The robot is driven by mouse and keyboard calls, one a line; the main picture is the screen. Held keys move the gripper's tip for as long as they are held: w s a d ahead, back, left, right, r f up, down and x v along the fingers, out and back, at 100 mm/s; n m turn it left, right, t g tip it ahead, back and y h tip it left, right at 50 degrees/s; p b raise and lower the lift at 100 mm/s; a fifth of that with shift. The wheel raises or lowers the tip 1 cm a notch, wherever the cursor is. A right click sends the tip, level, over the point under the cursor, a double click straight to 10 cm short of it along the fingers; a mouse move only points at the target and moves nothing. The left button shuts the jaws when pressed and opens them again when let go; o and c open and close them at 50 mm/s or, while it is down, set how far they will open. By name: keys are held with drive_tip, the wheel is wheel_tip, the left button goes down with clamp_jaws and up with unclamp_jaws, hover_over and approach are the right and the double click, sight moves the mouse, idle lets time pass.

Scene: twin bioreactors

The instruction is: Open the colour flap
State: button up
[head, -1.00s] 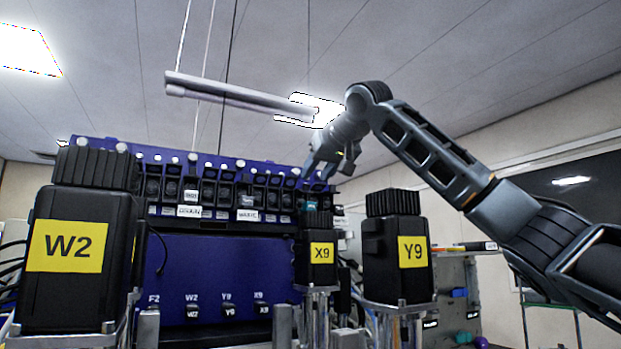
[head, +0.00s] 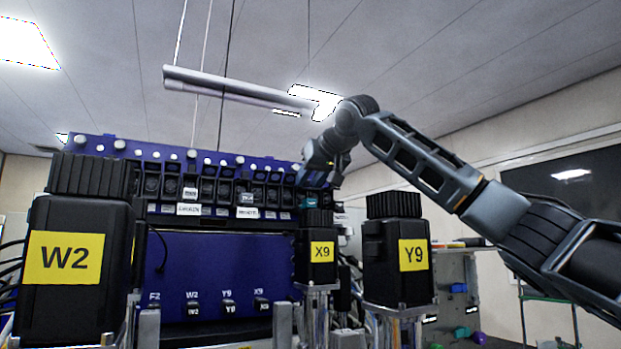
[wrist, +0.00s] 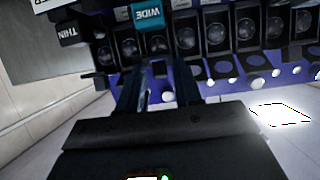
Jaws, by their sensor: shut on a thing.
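The blue panel (head: 150,150) carries a row of dark square ports with pale round knobs above them. No label reading "colour" can be made out. My gripper (wrist: 158,70) has its fingers at the panel edge, shut on a small pale part between them, apparently a knob; the fingers partly hide it. In the head view, my gripper (head: 315,178) is at the panel's upper right end, its fingertips too small to make out.
A dark flap marked THIN (wrist: 68,33) is near the teal one in the wrist view.

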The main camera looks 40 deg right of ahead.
drive_tip(key=shift+c, duration=0.5)
drive_tip(key=shift+w+r+g, duration=0.1)
drive_tip(key=shift+r+g, duration=0.3)
drive_tip(key=shift+w+d+r+g+y, duration=0.1)
drive_tip(key=shift+r+g+y, duration=0.05)
drive_tip(key=shift+g, duration=0.4)
drive_tip(key=shift+w+r+g+y, duration=0.1)
drive_tip(key=shift+g+y, duration=0.05)
drive_tip(key=shift+g, duration=0.4)
drive_tip(key=o, duration=0.7)
drive_tip(key=shift+o, duration=0.2)
drive_tip(key=shift+s, duration=0.1)
drive_tip(key=b+v, duration=0.2)
drive_tip(key=v, duration=0.5)
drive_tip(key=shift+s+r, duration=0.2)
drive_tip(key=shift+s, duration=0.1)
